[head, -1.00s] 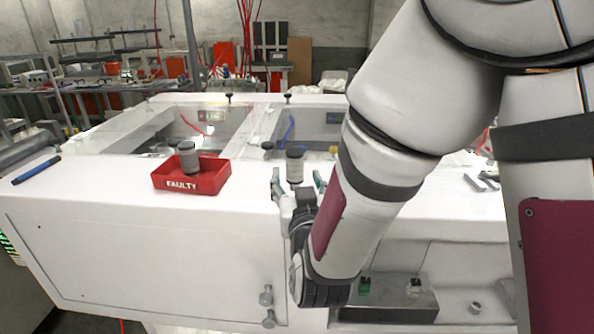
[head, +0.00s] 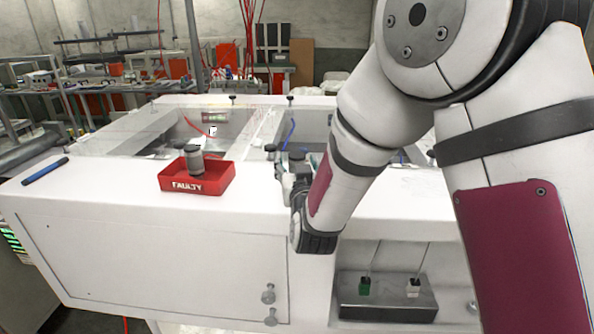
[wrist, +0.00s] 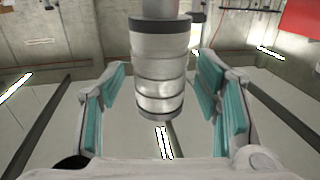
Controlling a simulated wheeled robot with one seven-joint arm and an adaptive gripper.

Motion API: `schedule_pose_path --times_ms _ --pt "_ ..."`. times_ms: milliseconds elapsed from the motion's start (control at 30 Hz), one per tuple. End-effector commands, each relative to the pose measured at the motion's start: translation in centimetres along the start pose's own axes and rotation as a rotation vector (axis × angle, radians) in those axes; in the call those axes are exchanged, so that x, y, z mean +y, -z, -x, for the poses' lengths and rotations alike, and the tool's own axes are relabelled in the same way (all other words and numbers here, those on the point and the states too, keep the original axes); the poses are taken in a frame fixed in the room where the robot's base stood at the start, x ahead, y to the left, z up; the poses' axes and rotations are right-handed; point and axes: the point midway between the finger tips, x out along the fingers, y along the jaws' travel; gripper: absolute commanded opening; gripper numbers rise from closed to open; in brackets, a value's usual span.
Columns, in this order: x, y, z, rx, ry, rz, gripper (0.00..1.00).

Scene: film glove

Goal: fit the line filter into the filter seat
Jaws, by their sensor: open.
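A ribbed, metallic grey cylinder with dark end bands, which looks like a line filter (wrist: 159,72), stands between my fingers in the wrist view. My gripper (head: 297,165) is open, its teal pads on either side of the cylinder with gaps visible on both sides. In the head view, my gripper and forearm hide most of this cylinder; only its dark top shows. A second grey cylinder (head: 194,160) stands in the red tray marked FAULTY (head: 201,186). I cannot make out the filter seat; my arm covers part of the deck.
The white cabinet top (head: 120,195) has free room around the tray. A blue pen (head: 45,170) lies at its left edge. Recessed windows lie behind. A metal block (head: 385,300) with green and white pieces sits in the open bay below.

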Motion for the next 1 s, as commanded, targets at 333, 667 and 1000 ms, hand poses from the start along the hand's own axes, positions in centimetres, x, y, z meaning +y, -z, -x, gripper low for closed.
schedule_pose_path --times_ms 333,667,1000 --pt "0.0 0.0 0.0 0.001 0.0 0.0 0.04" --pt "0.0 0.3 0.0 0.002 0.0 0.0 0.0" --pt "0.0 3.1 -0.1 0.006 0.0 -0.001 0.0"
